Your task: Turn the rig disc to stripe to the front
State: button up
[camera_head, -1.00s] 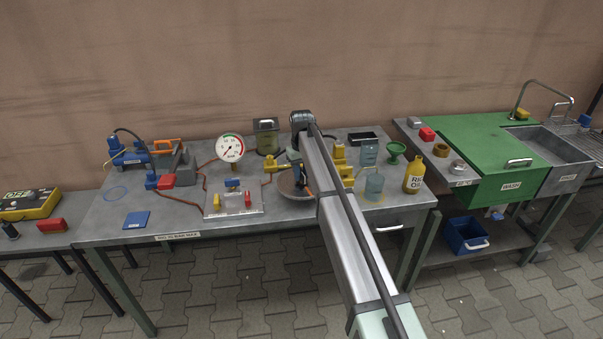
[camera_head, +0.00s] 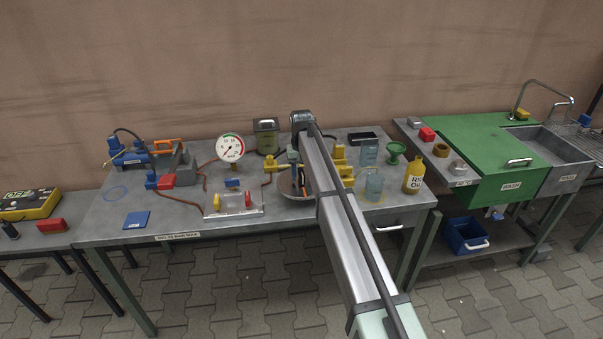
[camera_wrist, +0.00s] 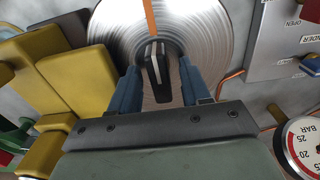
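The rig disc (camera_wrist: 110,30) is a round, brushed silver plate that fills the upper middle of the wrist view. Its orange stripe (camera_wrist: 149,18) runs from the centre to the top edge of that view. A black piece with pale lines (camera_wrist: 157,72) stands at the disc's middle. My gripper (camera_wrist: 158,78) is over the disc, with its blue fingers apart on either side of the black piece. Gaps seem to show between fingers and piece. In the head view my arm hides much of the disc, and my gripper (camera_head: 297,170) points down at it.
Yellow blocks (camera_wrist: 80,80) stand close on the left in the wrist view. A pressure gauge (camera_head: 230,147), a grey plate with small yellow and red parts (camera_head: 235,212) and copper pipes lie left of my gripper. A yellow oil bottle (camera_head: 413,177) stands right.

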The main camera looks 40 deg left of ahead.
aim_at(302, 172)
notch_tip(302, 172, up, 14)
dwell(0.8)
jog(key=shift+f, duration=0.1)
dwell(0.3)
